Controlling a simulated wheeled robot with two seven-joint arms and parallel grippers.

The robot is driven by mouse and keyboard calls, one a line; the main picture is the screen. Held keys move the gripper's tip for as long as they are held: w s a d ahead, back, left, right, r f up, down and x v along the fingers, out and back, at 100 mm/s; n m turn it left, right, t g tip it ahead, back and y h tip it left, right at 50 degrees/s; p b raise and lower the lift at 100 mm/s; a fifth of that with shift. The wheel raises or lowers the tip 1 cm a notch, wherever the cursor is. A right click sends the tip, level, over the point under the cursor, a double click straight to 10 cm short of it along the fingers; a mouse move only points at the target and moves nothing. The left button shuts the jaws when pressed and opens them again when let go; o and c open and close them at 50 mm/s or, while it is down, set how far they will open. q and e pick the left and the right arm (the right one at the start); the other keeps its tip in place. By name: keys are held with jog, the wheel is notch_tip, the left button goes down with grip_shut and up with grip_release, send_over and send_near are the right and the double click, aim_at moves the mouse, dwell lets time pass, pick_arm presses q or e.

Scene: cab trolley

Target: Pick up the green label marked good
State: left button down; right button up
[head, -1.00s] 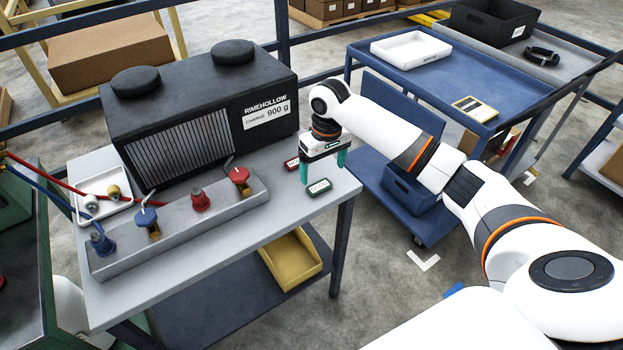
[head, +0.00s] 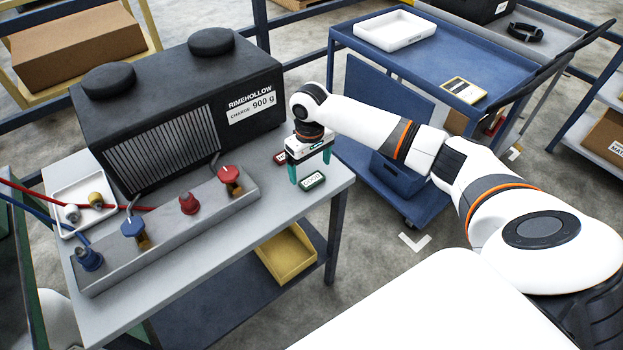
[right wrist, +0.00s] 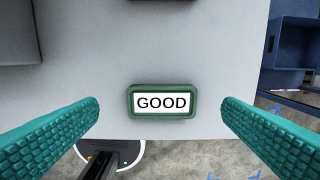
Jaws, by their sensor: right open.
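The green label (head: 312,180) lies flat on the grey bench top near its right front corner. In the right wrist view the green label (right wrist: 162,101) reads GOOD on a white face, near the bench edge. My right gripper (head: 311,175) is open above it, with its teal fingers pointing down. In the right wrist view the fingers of my right gripper (right wrist: 160,118) stand wide apart, one to each side of the label, not touching it. A red label (head: 280,158) lies behind the gripper, partly hidden. My left gripper is not in view.
The black RIMEHOLLOW unit (head: 180,110) stands at the back of the bench (head: 225,250). A grey manifold (head: 165,235) with red and blue valves lies along its front. A blue trolley (head: 390,65) with a white tray (head: 395,30) stands to the right.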

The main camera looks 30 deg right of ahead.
aim_at(312, 179)
jog(key=shift+s+d+f, duration=0.1)
jog(key=shift+s+f, duration=0.05)
jog(key=shift+f, duration=0.5)
jog(key=shift+s+d+f, duration=0.1)
jog(key=shift+s+f, duration=0.05)
jog(key=shift+f, duration=0.45)
jog(key=shift+w+f, duration=0.1)
jog(key=shift+f, duration=0.35)
jog(key=shift+c, duration=0.2)
jog(key=c, duration=1)
